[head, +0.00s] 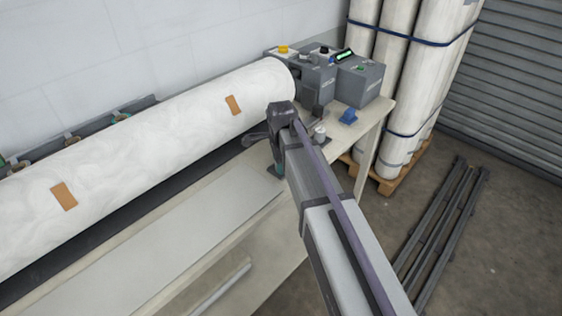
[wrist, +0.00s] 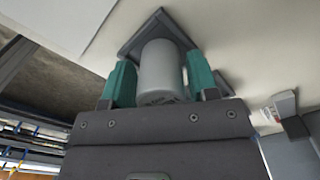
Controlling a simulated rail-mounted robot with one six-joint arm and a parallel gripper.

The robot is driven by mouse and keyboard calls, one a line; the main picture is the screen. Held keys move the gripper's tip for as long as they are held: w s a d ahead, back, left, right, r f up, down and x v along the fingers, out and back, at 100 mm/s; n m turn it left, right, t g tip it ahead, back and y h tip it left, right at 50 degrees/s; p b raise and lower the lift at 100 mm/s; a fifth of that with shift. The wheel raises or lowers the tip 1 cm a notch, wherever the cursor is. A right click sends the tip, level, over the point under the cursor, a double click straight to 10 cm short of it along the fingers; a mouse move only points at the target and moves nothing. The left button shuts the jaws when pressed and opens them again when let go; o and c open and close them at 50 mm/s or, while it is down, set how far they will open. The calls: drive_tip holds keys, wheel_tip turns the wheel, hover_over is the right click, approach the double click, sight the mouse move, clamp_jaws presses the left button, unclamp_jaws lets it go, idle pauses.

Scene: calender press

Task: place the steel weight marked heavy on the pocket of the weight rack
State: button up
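A plain grey cylinder, which looks like a steel weight (wrist: 160,73), is between the two teal fingers of my gripper (wrist: 161,82) in the wrist view. Both fingers lie against its sides, and no clear gap shows. Its far end is at a dark grey square plate (wrist: 133,47) on the pale table; I cannot tell if it touches it. No heavy mark is readable. In the head view my gripper (head: 274,168) is low over the table, and my arm hides the cylinder. A second small grey cylinder (head: 320,131) stands on a dark plate (head: 325,141) further right.
A large white roll (head: 150,140) lies left of my gripper. Grey control boxes (head: 360,82) and a blue object (head: 348,117) stand at the table's far end (head: 375,119). A pale board (head: 170,240) lies in front of the roll. Wrapped upright rolls (head: 405,85) stand beyond.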

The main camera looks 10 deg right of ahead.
drive_tip(key=shift+o, duration=1)
wheel_tip(320, 180, up, 13)
drive_tip(key=p, duration=1.3)
drive_tip(key=s+n, duration=1.8)
drive_tip(key=shift+f+b, duration=0.35)
drive_tip(key=shift+f+b, duration=0.8)
